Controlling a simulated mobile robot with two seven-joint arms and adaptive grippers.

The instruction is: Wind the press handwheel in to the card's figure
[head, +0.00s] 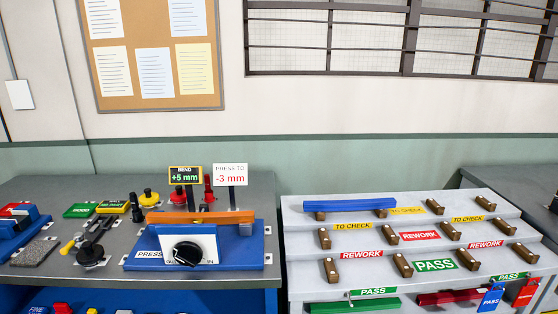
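The press (257,247) is a blue fixture on the grey bench at the left, with a label reading PRESS. Its handwheel (187,254) is a black round knob in front of a white plate (208,243); the knob partly covers the plate's lower markings, which I cannot read. An orange bar (190,217) lies across the top of the press. A white card (230,174) above it reads PRESS TO -3 mm in red. A dark card beside it (184,177) reads BEND +5 mm. Neither of my grippers shows in the head view.
Left of the press are black clamp-like tools (92,250), a grey pad (36,252) and green and yellow labels. A stepped grey rack (300,262) stands at the right, with a blue bar (349,204), green and red bars and brown blocks. A gap separates bench and rack.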

